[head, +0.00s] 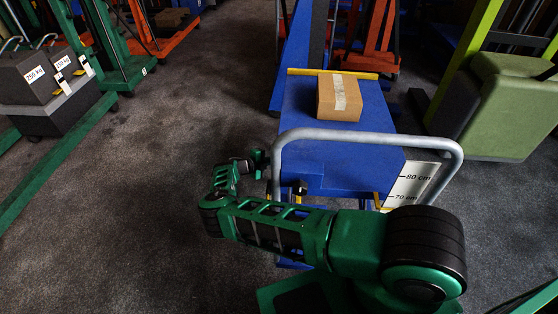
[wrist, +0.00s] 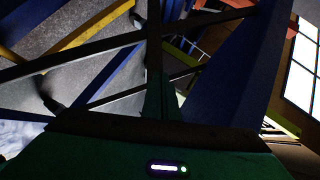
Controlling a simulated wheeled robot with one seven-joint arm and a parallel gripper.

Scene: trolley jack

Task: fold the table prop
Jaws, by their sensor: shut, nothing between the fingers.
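The blue lift table (head: 305,110) stands ahead of my arm, with a grey handle loop (head: 370,134) at its near end. My gripper (head: 262,163) is left of the table's near left edge, beside the handle's left side. In the wrist view my green gripper fingers (wrist: 162,100) are shut, with nothing seen held. Dark crossing bars and a yellow bar (wrist: 95,30) show around them there. I cannot tell which part is the table prop, or whether my fingers touch a bar. Most of the table's underside is hidden in the head view.
A cardboard box (head: 339,97) sits on the table. The floor left of the table is clear.

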